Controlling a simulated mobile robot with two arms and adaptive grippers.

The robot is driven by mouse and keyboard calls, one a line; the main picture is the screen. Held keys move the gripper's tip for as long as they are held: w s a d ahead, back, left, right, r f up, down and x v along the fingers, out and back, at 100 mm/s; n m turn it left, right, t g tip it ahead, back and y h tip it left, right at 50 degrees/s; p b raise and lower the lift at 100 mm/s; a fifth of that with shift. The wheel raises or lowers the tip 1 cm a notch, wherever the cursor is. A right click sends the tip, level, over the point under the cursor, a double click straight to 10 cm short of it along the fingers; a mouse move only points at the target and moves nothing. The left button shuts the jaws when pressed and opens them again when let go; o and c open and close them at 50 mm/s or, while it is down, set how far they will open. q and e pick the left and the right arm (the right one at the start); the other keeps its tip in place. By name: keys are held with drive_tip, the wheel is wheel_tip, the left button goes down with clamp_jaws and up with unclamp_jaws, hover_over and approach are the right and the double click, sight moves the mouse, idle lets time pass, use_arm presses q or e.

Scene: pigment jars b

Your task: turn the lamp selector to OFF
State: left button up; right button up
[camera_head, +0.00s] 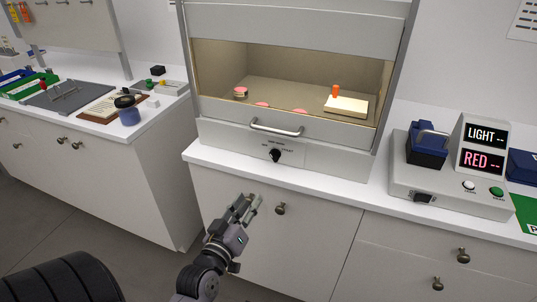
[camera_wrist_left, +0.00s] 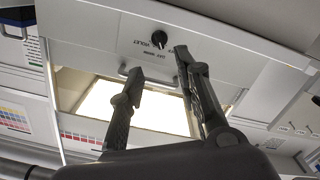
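The lamp selector (camera_head: 275,155) is a small black knob on the grey front panel of the lit cabinet, below its bar handle. Small lettering surrounds it, too small to read in the head view. The knob also shows in the wrist view (camera_wrist_left: 159,39), with the word VIOLET legible beside it; I cannot tell exactly where the pointer points. My left gripper (camera_head: 248,201) is open and empty, below the knob and apart from it. In the wrist view its two fingers (camera_wrist_left: 158,62) are spread, with the knob beyond the tips. My right gripper is not in view.
The cabinet handle (camera_head: 276,129) sits just above the knob. The white counter edge (camera_head: 235,166) runs below the panel, with a drawer knob (camera_head: 280,209) near my gripper. A device with LIGHT and RED displays (camera_head: 483,147) stands right. A dark-lidded jar (camera_head: 129,115) stands left.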

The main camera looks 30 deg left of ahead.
use_arm(q)
wheel_tip(320, 180, up, 2)
drive_tip(key=p, duration=0.2)
approach(271, 155)
drive_tip(key=shift+n, duration=0.4)
drive_tip(key=x, duration=0.8)
drive_tip(key=shift+w+a+f, duration=0.1)
drive_tip(key=shift+w+a, duration=0.05)
drive_tip(key=shift+w, duration=0.15)
drive_tip(key=shift+c, duration=0.2)
clamp_jaws()
